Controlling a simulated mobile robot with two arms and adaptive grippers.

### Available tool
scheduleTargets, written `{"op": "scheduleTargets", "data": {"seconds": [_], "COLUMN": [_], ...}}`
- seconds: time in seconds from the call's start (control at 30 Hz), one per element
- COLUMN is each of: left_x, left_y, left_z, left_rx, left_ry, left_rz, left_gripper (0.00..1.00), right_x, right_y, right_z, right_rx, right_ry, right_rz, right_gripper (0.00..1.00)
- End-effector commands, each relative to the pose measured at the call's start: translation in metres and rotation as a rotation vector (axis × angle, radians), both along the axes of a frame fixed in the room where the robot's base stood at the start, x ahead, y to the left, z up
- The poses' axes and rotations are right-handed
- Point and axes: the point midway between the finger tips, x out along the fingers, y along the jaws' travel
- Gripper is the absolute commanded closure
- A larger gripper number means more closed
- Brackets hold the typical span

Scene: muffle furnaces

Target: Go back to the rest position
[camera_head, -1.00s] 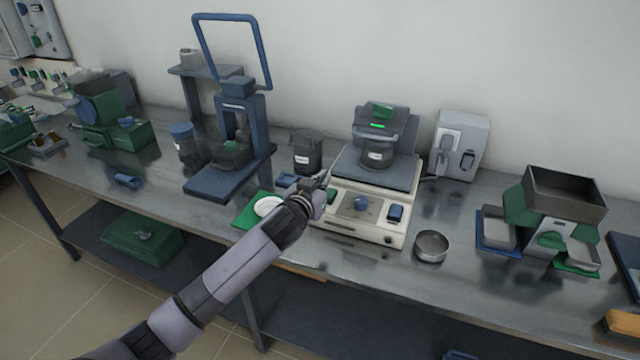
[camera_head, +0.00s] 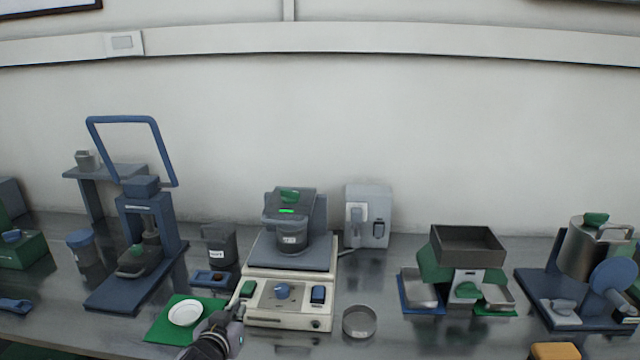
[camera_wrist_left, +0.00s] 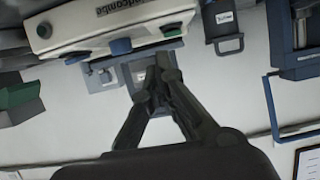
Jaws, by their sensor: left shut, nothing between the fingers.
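My left gripper (camera_head: 236,314) is at the bottom of the head view, in front of the left front corner of the cream-coloured device (camera_head: 290,312). In the left wrist view its two fingers (camera_wrist_left: 158,68) come together at the tips, with nothing held. The cream device (camera_wrist_left: 105,22) also shows there, upside down, beyond the fingers. I cannot tell whether the fingertips touch it. The right gripper is in neither view.
A white dish on a green mat (camera_head: 152,335) lies left of my gripper. A round metal pan (camera_head: 359,322) stands right of the device. A blue press stand (camera_head: 140,240) is at left, a hopper unit (camera_head: 467,245) at right. A wall rises behind the bench.

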Motion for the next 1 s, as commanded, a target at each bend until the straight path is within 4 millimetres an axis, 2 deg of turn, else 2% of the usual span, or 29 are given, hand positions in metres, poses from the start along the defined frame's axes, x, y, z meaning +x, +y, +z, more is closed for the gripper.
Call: {"op": "scheduleTargets", "data": {"seconds": [0.03, 0.1, 0.2, 0.3, 0.4, 0.6, 0.87, 1.0], "left_x": [-0.031, -0.075, -0.14, -0.193, -0.234, -0.3, -0.373, -0.364], "left_y": [-0.008, -0.012, -0.015, -0.016, -0.015, -0.013, -0.01, -0.011], "left_z": [-0.027, -0.057, -0.09, -0.109, -0.12, -0.13, -0.131, -0.161], "left_rx": [-0.001, 0.014, 0.036, 0.057, 0.069, 0.085, 0.098, 0.103], "left_ry": [0.079, 0.195, 0.358, 0.487, 0.585, 0.738, 0.903, 0.916], "left_rz": [-0.001, 0.001, -0.008, -0.022, -0.038, -0.068, -0.11, -0.114], "left_gripper": [1.0, 1.0, 1.0, 1.0, 1.0, 1.0, 1.0, 1.0], "right_x": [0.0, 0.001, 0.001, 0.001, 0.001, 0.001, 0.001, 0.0], "right_y": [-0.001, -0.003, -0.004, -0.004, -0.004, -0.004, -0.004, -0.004], "right_z": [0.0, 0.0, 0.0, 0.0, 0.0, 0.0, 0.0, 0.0], "right_rx": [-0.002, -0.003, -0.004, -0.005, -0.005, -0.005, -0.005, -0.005], "right_ry": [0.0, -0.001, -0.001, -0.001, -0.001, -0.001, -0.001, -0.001], "right_rz": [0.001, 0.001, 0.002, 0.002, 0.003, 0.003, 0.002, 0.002], "right_gripper": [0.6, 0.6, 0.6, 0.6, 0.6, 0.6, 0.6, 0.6]}}
